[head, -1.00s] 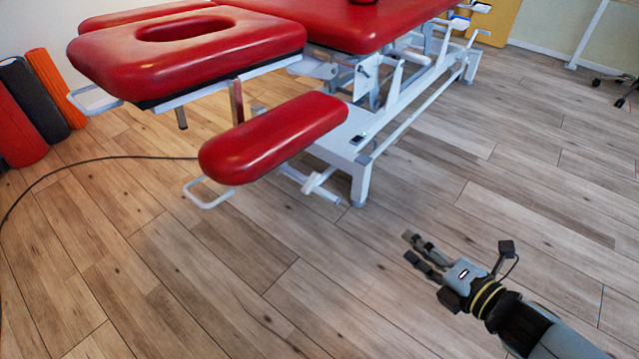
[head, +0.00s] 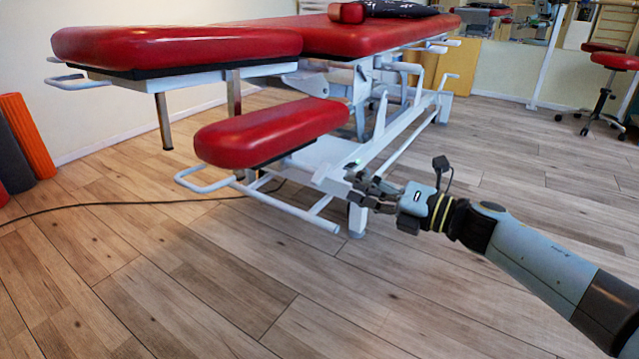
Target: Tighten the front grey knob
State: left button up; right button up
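The red and white treatment table (head: 390,38) stands across the upper middle of the head view. Its red armrest pad (head: 270,130) hangs low at the near end, above white tubes. I cannot clearly make out a grey knob on the frame; it is too small or hidden. My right gripper (head: 353,187) is in front of the table's near foot, overlapping the white base in the picture. Its fingers are apart, with nothing seen between them. I cannot tell whether it touches the frame. My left gripper is not in view.
A dark cable (head: 130,205) runs over the wood floor to the table. A white handle loop (head: 202,180) sticks out at the near end. An orange roller (head: 28,135) stands at the left, a red stool (head: 613,62) at the far right. The front floor is clear.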

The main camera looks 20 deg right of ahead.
aim_at(325, 176)
jog(key=b+x, duration=0.1)
jog(key=x, duration=0.6)
jog(key=shift+w+a+f+b, duration=0.15)
jog(key=shift+w+f+b, duration=0.05)
jog(key=shift+b, duration=0.2)
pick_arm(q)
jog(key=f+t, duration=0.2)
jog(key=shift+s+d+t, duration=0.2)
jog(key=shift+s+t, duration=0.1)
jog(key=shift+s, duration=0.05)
pick_arm(e)
jog(key=shift+w+a+r, duration=0.1)
jog(key=shift+w+a, duration=0.15)
jog(key=shift+w, duration=0.1)
jog(key=shift+c, duration=0.3)
grip_shut()
